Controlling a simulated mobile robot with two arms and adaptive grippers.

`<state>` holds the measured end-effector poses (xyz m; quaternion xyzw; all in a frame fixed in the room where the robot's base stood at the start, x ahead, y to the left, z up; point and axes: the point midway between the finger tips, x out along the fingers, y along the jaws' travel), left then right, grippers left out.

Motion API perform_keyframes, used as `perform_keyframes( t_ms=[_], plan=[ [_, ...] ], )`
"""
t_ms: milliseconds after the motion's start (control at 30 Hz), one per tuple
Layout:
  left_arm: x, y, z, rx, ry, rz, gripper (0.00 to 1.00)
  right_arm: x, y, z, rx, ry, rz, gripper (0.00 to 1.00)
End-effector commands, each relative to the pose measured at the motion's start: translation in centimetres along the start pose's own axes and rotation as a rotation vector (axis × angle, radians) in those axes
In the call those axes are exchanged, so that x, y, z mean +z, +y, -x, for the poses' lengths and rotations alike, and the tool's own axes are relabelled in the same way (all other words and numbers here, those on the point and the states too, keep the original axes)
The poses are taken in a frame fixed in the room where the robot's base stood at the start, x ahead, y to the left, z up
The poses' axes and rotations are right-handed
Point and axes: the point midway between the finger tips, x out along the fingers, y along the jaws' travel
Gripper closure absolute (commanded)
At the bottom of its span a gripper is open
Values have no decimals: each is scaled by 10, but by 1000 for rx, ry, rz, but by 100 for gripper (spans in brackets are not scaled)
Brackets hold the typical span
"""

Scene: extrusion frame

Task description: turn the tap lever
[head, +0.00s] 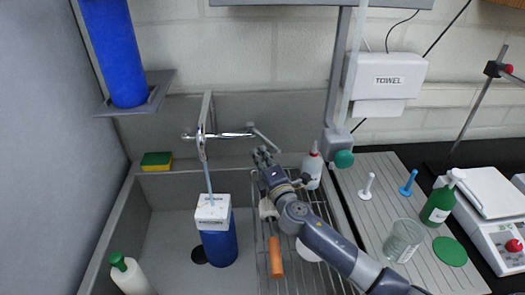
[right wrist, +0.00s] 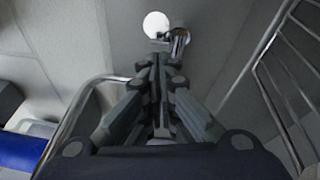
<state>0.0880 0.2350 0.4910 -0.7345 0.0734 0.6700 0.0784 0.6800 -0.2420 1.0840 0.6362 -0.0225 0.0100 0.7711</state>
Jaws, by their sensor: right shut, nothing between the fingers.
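The chrome tap (head: 203,140) is mounted at the back wall above the sink, with a horizontal body. A thin grey lever (head: 266,139) slants down to the right from its right end. My right gripper (head: 263,154) is just below this lever, its fingers together and empty. In the right wrist view the closed fingertips (right wrist: 160,60) point at a shiny metal part (right wrist: 178,40) beside a white disc (right wrist: 156,24). I cannot tell whether they touch. My left gripper is out of view.
A blue container with a white top (head: 213,207) stands in the sink below the tap, with a pale blue strip above it. A white bottle (head: 312,168) is close right of my gripper. A wire rack (head: 318,205) lies under my arm. A sponge (head: 156,161) sits left.

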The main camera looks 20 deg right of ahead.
Motion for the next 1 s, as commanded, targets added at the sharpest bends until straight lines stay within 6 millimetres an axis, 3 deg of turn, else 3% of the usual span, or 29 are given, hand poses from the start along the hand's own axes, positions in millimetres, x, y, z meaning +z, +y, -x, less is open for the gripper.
perform_keyframes(
  t_ms=[500,1000],
  plan=[
    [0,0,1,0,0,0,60,8,-2,-1,1,8,1,100],
    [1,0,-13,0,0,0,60,43,-8,-3,25,132,-6,100]
  ],
)
